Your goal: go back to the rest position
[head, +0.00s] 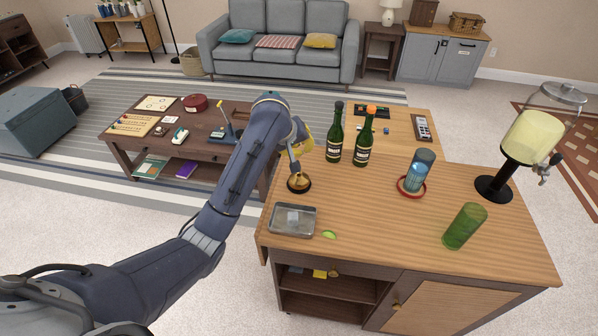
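My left arm (240,180) comes in from the lower left and reaches over the left side of the wooden bar counter (370,225). My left gripper (295,152) points down, just above a small dark round dish with a gold-coloured piece (298,184) in it. A yellow part shows beside the gripper. The wrist hides much of the gripper, so I cannot tell whether its fingers are apart or touch the gold piece. My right gripper is not in view.
Two green bottles (334,135) stand right of the gripper. A metal tray (293,220) and a lime wedge (329,235) lie near the front edge.

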